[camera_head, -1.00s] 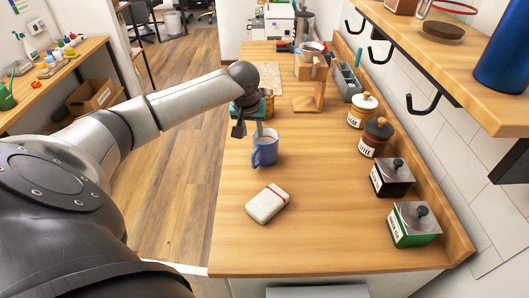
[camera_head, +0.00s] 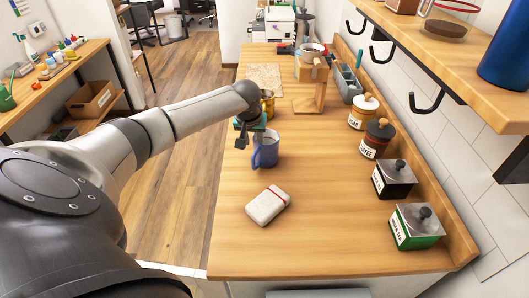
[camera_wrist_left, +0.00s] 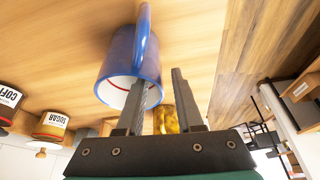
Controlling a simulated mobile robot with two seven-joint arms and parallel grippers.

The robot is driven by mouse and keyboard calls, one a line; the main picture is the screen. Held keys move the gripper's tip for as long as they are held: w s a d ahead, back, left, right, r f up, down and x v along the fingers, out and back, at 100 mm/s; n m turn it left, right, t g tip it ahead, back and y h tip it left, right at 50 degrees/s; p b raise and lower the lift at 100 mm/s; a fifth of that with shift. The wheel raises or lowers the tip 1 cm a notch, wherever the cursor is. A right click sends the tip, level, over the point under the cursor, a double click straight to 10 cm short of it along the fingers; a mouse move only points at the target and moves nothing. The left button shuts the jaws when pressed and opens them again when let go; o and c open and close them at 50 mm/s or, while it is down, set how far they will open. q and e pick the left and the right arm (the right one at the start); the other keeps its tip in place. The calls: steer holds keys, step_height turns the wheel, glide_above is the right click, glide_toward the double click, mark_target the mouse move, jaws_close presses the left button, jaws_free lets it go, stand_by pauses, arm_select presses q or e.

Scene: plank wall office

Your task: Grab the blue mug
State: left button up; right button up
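The blue mug (camera_head: 265,153) stands upright on the wooden counter (camera_head: 330,235), its handle toward the left front in the head view. My left gripper (camera_head: 249,137) is right at the mug's rim, on its far left side. In the left wrist view the mug (camera_wrist_left: 146,62) fills the upper middle, and the left gripper (camera_wrist_left: 155,85) has its fingers apart. One finger overlaps the mug's opening and the other is outside, with the mug's wall between them. Whether either finger touches the wall cannot be told. My right gripper is not in view.
A white case with a red band (camera_head: 267,205) lies in front of the mug. A yellow metal cup (camera_head: 267,103) stands close behind the gripper. A wooden stand (camera_head: 312,90) is farther back. Sugar (camera_head: 362,113) and coffee (camera_head: 375,140) jars and two tins line the right edge.

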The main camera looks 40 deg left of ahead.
arm_select(q)
jaws_close()
stand_by(1.2)
